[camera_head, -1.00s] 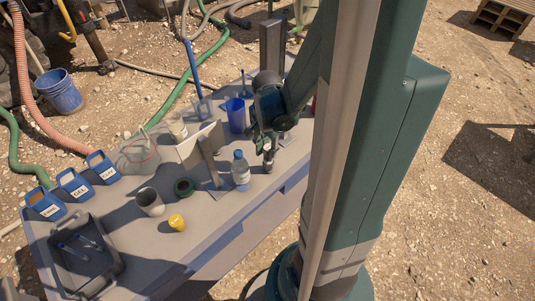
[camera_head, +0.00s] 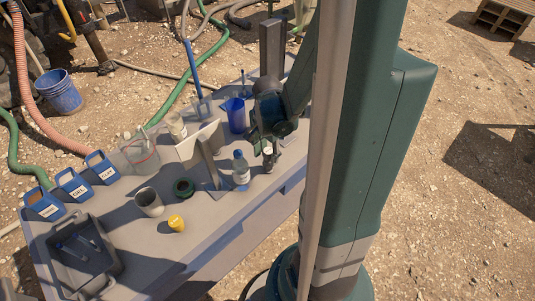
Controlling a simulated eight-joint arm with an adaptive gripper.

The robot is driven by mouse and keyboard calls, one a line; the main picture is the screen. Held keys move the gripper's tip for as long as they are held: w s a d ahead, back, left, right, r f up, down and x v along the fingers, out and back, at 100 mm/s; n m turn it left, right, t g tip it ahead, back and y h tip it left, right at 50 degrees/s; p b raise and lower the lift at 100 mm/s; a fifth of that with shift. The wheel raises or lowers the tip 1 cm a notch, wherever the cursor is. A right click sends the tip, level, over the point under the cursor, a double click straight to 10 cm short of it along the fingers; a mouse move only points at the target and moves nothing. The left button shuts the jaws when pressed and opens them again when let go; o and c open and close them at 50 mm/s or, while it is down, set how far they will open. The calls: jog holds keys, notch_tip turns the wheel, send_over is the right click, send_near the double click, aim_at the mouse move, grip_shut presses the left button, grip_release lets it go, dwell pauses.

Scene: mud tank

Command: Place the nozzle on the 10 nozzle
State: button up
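My gripper (camera_head: 268,148) points down over the right part of the grey table, just right of a clear bottle with a blue cap (camera_head: 240,170). A small pale and dark piece (camera_head: 269,158) shows at its fingertips. I cannot tell if this is a nozzle, part of the gripper or an item standing on the table, nor if the fingers are closed on it. I cannot make out a nozzle marked 10. A small yellow piece (camera_head: 177,223) stands near the front edge of the table, and a dark green ring (camera_head: 184,187) lies behind it.
Also on the table (camera_head: 215,215) are a grey cup (camera_head: 150,204), a dark tray (camera_head: 62,281), labelled blue containers (camera_head: 73,186), a clear vessel (camera_head: 141,155), a white box (camera_head: 192,146), a grey upright plate (camera_head: 209,160) and a blue jug (camera_head: 235,115). The front centre is clear.

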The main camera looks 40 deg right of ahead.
aim_at(267, 151)
jog(key=shift+r, duration=0.2)
notch_tip(267, 151, up, 12)
jog(key=p, duration=0.2)
dwell(1.1)
dwell(0.6)
jog(key=a+r+n+t, duration=0.3)
jog(key=a+r+n, duration=0.4)
jog(key=a+n, duration=0.2)
jog(key=a+r+n+t, duration=0.4)
jog(key=a+r+n, duration=0.4)
jog(key=a, duration=0.5)
jog(key=shift+w+a+r+n, duration=0.15)
jog(key=shift+a+r+n, duration=0.15)
jog(key=shift+n, duration=0.2)
